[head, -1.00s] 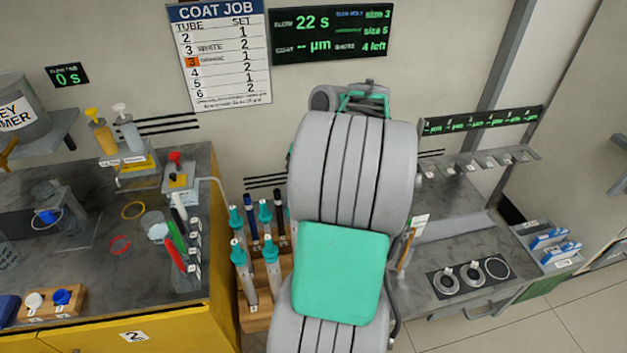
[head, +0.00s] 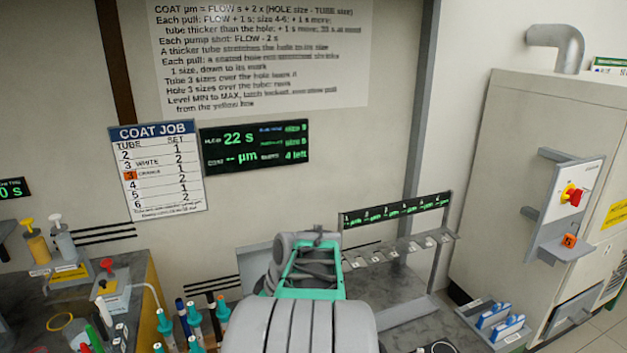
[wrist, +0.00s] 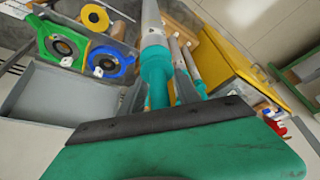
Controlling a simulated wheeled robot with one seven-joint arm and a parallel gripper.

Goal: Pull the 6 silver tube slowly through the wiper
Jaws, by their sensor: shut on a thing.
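My gripper (wrist: 158,92) is shut on a silver tube (wrist: 154,28) with a teal end, seen in the wrist view. The tube runs up out of the top of that view, and its number cannot be read. Ring-shaped parts that look like wipers, one green (wrist: 55,45), one blue (wrist: 112,62) and one yellow (wrist: 95,17), lie at the upper left, apart from the tube. In the head view my arm hides the gripper and the held tube.
Other teal-topped silver tubes (head: 195,314) stand at the lower left of the head view. A display (head: 253,147) beside the coat job sheet (head: 160,175) reads 22 s. A grey rack with hooks (head: 400,248) stands right of my arm; a large cabinet (head: 515,130) is at far right.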

